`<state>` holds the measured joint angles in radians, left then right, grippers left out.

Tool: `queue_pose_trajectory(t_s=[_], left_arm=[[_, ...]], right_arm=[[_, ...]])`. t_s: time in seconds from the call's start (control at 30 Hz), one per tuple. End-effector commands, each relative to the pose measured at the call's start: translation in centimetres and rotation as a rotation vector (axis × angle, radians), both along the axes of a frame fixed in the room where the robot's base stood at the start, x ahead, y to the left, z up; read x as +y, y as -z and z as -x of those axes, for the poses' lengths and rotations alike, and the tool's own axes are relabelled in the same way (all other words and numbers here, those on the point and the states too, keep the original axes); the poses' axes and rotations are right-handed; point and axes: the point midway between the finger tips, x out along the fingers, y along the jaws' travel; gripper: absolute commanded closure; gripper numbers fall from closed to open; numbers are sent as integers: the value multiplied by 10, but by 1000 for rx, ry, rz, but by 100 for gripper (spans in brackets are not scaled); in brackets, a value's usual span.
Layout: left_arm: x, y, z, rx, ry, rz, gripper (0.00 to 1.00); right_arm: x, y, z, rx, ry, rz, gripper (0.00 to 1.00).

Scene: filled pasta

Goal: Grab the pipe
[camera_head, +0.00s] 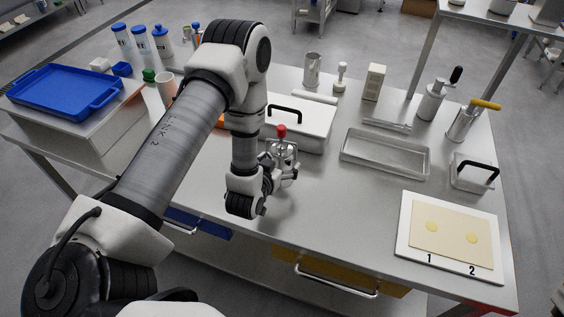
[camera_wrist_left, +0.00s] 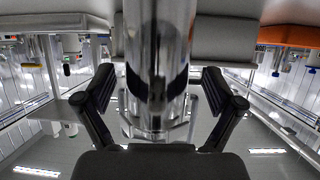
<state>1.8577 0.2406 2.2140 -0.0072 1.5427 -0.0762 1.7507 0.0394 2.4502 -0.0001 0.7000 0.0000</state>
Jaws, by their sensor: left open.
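The pipe appears to be the shiny metal cylinder (camera_wrist_left: 160,50) that stands in the middle of the left wrist view, between my left gripper's two dark fingers. In the head view, a metal fitting with a red knob (camera_head: 281,131) shows right at my left gripper (camera_head: 280,172); the gripper and arm hide part of it. My left gripper also shows in the wrist view (camera_wrist_left: 160,90). It is open, with one finger on each side of the cylinder and visible gaps, so it is around the cylinder without closing on it. My right gripper is not in view.
A lidded metal box (camera_head: 310,118) lies behind the gripper. An empty metal tray (camera_head: 385,153) is to its right. A white board (camera_head: 405,245) with a dough sheet lies front right. A blue tray (camera_head: 65,92) sits far left. The table between gripper and board is clear.

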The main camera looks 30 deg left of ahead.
Motion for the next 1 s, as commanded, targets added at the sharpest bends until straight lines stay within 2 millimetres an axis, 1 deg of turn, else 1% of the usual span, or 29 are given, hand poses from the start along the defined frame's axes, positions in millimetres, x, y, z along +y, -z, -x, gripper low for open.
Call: queue_pose_trajectory(t_s=[0.03, 0.1, 0.27, 0.3, 0.37, 0.4, 0.47, 0.5, 0.53, 0.57, 0.83, 1.0], left_arm=[[1, 1, -6, -1, 1, -1, 7], [1, 4, -11, 0, 1, -1, 7], [2, 5, -11, 2, 1, 1, 7], [2, 5, -11, 2, 1, 1, 11], [1, 5, -11, 2, 1, 1, 32], [1, 5, -11, 2, 1, 1, 46], [1, 5, -11, 2, 1, 1, 68], [1, 5, -11, 2, 1, 1, 82], [1, 5, -11, 2, 1, 1, 92], [1, 5, -11, 2, 2, 1, 94], [1, 4, -11, 1, 2, 1, 94], [1, -5, -15, -1, 2, 1, 94]], right_arm=[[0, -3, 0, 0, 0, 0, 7], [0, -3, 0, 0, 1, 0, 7], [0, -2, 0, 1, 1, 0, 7], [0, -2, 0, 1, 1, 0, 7], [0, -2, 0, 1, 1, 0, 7], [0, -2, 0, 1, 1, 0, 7], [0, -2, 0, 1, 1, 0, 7], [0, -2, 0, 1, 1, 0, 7], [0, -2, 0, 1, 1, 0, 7], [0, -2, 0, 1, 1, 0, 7], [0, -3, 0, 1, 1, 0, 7], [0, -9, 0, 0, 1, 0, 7]])
